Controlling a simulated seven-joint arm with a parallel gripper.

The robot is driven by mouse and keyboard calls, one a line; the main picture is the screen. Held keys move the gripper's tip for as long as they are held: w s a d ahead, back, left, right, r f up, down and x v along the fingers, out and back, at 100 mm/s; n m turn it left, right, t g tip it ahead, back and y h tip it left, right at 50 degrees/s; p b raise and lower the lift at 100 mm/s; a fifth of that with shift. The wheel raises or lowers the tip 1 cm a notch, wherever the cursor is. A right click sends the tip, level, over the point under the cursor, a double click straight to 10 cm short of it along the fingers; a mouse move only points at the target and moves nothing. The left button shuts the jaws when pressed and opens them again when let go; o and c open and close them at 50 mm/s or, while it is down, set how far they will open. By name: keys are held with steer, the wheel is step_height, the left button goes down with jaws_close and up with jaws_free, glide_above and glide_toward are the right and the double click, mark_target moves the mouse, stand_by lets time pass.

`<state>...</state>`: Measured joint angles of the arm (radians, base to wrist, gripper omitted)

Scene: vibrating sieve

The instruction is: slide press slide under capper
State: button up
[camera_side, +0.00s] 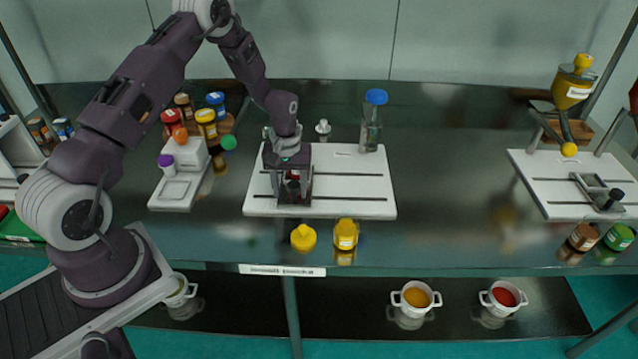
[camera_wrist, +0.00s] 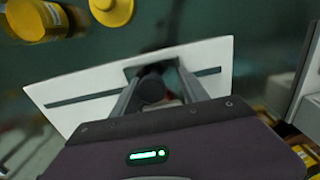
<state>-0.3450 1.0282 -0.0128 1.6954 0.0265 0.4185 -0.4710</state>
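A white board (camera_side: 345,205) with two dark slots lies left of centre on the bench; it also shows in the wrist view (camera_wrist: 215,55). My gripper (camera_side: 293,190) points down over the board's left part, at a dark slide frame, the likely press slide (camera_wrist: 150,64). In the wrist view, the two fingers (camera_wrist: 160,92) stand apart on either side of a dark round knob (camera_wrist: 152,90). Contact at the fingertips is hidden. A clear bottle with a blue cap (camera_side: 371,125) stands at the board's back right. I cannot pick out the capper for sure.
A yellow cap (camera_side: 303,237) and a yellow jar (camera_side: 346,234) stand in front of the board. Several jars (camera_side: 207,125) and a white device (camera_side: 180,175) stand left. A second white board (camera_side: 545,180) with a slide and yellow dispenser is right. The bench between is clear.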

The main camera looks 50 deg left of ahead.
steer(key=shift+s+a, duration=2.15)
steer(key=o, duration=1.1)
step_height(320, 180, up, 9)
steer(key=shift+a+r, duration=0.1)
